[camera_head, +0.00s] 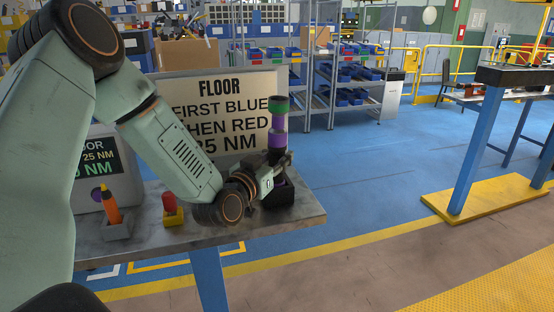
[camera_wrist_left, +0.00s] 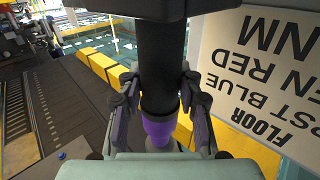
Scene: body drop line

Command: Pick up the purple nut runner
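The purple nut runner (camera_head: 277,138) stands upright at the right end of the grey bench, with a green top, purple bands and dark sections. Its lower end is at a dark holder (camera_head: 279,195); I cannot tell whether it is seated or slightly lifted. My left gripper (camera_head: 272,165) reaches it from the left, around its middle. In the left wrist view, the fingers (camera_wrist_left: 160,92) lie on both sides of the nut runner (camera_wrist_left: 158,128) with no clear gap, so they look shut on it. My right gripper is not in view.
An orange tool (camera_head: 110,205) stands in a grey holder and a red tool (camera_head: 169,203) in a yellow holder on the bench (camera_head: 240,225). A sign (camera_head: 215,110) stands behind the nut runner. Blue floor (camera_head: 370,170) is free to the right; a blue-legged table (camera_head: 475,150) stands farther off.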

